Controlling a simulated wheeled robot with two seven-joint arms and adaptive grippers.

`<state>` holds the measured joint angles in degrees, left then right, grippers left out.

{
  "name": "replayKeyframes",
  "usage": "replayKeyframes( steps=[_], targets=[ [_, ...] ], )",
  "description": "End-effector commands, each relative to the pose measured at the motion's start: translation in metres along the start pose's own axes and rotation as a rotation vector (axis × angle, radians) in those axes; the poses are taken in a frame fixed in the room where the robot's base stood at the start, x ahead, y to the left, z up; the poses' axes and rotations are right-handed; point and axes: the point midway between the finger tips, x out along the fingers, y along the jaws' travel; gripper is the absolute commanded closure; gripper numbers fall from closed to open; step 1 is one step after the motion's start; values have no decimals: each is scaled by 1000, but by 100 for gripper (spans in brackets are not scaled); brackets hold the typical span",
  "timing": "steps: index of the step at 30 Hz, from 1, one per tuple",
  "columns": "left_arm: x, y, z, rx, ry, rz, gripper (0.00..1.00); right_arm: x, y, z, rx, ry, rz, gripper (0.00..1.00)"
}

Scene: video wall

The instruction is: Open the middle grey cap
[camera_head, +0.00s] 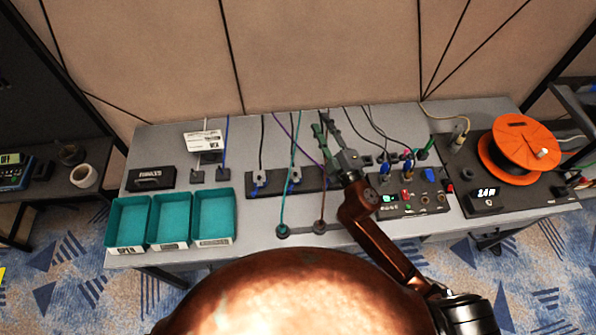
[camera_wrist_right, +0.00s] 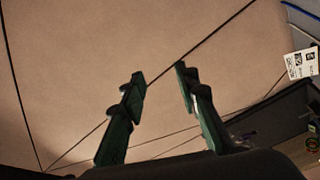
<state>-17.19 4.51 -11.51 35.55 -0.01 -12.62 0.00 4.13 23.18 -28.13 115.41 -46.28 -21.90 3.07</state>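A black strip (camera_head: 273,190) lies at the middle of the grey table, with small grey caps on it and cables rising from them. One grey cap (camera_head: 259,177) is at its left and another grey cap (camera_head: 295,174) is near its middle. The strip's right end is partly hidden by my right arm. My right gripper (camera_head: 322,125) is above the table's back, right of these caps. In the right wrist view the two dark green fingers of my right gripper (camera_wrist_right: 160,74) stand apart with nothing between them, against the beige wall. My left gripper is not in view.
Teal trays (camera_head: 170,220) stand at the table's front left, with a black box (camera_head: 150,178) behind them. A control panel (camera_head: 408,203) with plugs and an orange cable reel (camera_head: 523,137) are at the right. Several hanging cables cross the space around the strip.

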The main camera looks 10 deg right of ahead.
Motion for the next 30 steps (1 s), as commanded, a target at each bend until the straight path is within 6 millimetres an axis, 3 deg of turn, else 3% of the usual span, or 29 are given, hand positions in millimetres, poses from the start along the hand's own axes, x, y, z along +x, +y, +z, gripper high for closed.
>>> replayKeyframes(
  steps=[1,3,4,6,8,9,11,13,15,18,21,25,30],
  targets=[
    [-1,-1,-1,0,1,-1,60,16,2,-58,-141,180,8,71],
    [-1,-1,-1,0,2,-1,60,20,-13,-129,-340,418,-2,71],
    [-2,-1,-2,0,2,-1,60,17,-25,-155,-428,517,-15,71],
    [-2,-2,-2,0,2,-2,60,5,-64,-198,-644,735,-66,71],
    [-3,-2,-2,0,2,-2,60,-9,-103,-215,-837,906,-136,71],
    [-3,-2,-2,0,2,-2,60,-18,-130,-214,-969,1006,-195,71],
    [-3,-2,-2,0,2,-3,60,-29,-167,-195,-1163,1132,-304,71],
    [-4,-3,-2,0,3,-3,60,-35,-197,-153,-1378,1236,-452,71],
    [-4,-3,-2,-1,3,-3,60,-35,-211,-103,-1564,1295,-607,71],
    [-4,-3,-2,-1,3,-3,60,-29,-209,-36,-1765,1316,-810,71],
    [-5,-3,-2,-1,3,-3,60,-24,-197,10,-1883,1304,-957,71],
    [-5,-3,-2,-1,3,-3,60,-21,-191,36,-1941,1289,-1040,71],
    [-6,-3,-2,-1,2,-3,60,-17,-209,44,-1944,1290,-1050,71]
  ],
)
